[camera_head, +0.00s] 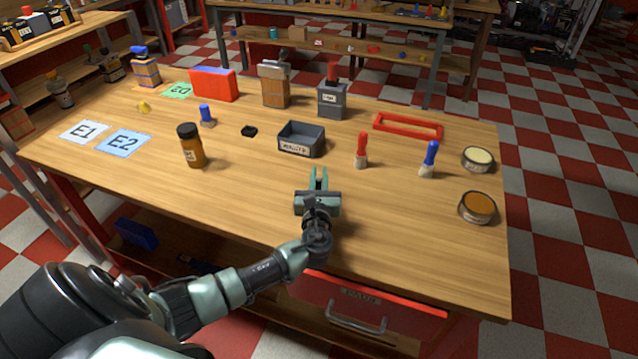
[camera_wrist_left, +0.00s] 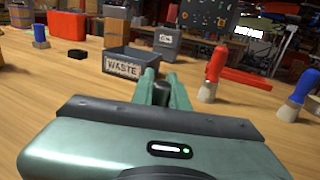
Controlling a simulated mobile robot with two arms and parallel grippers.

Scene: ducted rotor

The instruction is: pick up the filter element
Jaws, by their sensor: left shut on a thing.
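My left gripper (camera_head: 318,180) is over the front middle of the workbench, fingers pointing to the back. It also shows in the left wrist view (camera_wrist_left: 161,88), shut on a small dark thing (camera_wrist_left: 161,95) between the fingers. The fingers hide most of that thing, so I cannot tell whether it is the filter element. No other thing in view is clearly the filter element. A small flat black piece (camera_head: 249,131) lies apart on the bench, left of the grey WASTE bin (camera_head: 301,140). My right gripper is not in view.
Near the gripper stand a brown jar (camera_head: 191,147), a red-handled brush (camera_head: 361,150) and a blue-handled brush (camera_head: 429,160). Two round tins (camera_head: 478,207) sit at the right edge. A red frame (camera_head: 408,127) lies behind. The bench front (camera_head: 245,200) is clear.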

